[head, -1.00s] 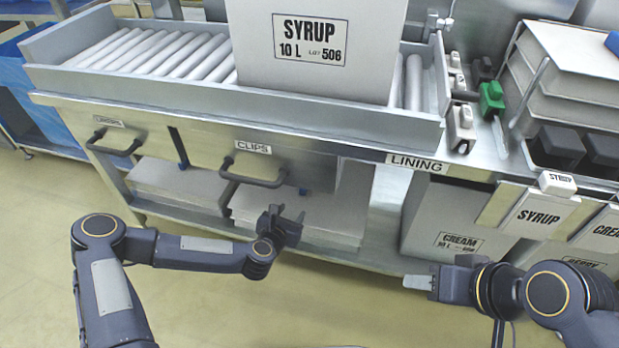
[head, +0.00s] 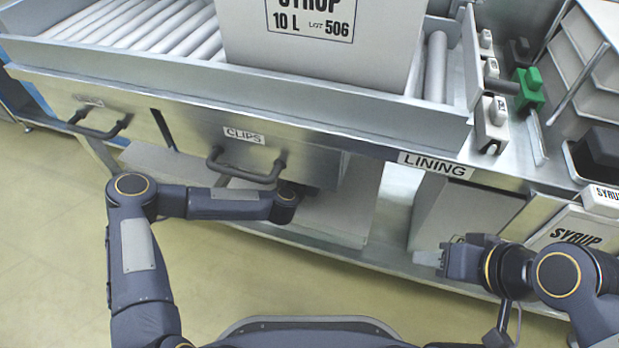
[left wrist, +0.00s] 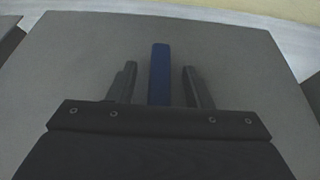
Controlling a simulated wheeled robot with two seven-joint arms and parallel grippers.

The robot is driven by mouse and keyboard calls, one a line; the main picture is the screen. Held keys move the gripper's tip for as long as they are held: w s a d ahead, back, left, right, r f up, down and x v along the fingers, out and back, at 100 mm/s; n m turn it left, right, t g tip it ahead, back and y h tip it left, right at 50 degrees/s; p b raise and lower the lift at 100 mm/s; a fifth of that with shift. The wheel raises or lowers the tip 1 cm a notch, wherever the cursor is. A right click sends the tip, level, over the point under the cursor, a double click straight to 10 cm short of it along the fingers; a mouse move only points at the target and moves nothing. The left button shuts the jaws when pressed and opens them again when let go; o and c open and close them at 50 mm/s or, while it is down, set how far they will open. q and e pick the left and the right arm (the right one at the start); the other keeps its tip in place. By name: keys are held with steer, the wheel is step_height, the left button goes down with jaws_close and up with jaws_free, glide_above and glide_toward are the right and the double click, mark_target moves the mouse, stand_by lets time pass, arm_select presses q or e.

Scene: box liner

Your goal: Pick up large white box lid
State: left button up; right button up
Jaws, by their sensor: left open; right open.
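In the left wrist view a large, flat, pale grey-white panel (left wrist: 240,60), seemingly the lid, fills most of the picture. A narrow blue strip (left wrist: 160,60) on it lies between the fingers of my left gripper (left wrist: 158,84), which is open. I cannot tell whether the fingers touch the strip. In the head view my left arm reaches under the bench, and its fingers are hidden below the clips drawer. Pale flat pieces (head: 335,222) lie there on the lower shelf. My right gripper (head: 428,258) is open and empty in front of the lining bay.
A large white syrup box (head: 330,60) stands on the roller conveyor (head: 120,30). The drawer handles (head: 245,170) jut out above my left arm. A grey box (head: 460,210) stands under the bench at right. The floor in front is clear.

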arm_select(q)
steer(key=shift+w+d+f, duration=0.2)
steer(key=shift+w+f, duration=0.1)
steer(key=shift+w, duration=0.2)
jaws_close()
steer(key=shift+r, duration=0.1)
